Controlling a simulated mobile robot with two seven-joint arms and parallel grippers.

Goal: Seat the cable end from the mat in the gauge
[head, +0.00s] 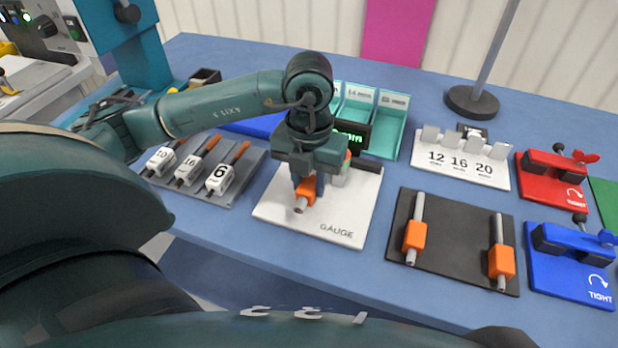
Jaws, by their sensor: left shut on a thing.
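My left gripper (307,180) reaches down over the white gauge plate (345,222), which is labelled GAUGE. It is shut on a cable end (303,196) with an orange sleeve and a grey tip pointing toward me. The fingers hide much of this cable end, and I cannot tell whether it is seated in the gauge or just above it. A green display (350,136) shows partly behind the gripper. The dark mat (456,240) to the right holds two more orange-sleeved cable ends, a left one (415,236) and a right one (501,262). My right gripper is not in view.
A grey rack (242,188) with tools numbered 10, 16 and 6 lies left of the gauge. Teal bins (388,125) stand behind. A white stand (460,166) marked 12, 16, 20, a red clamp (550,180) and a blue clamp (572,262) are to the right.

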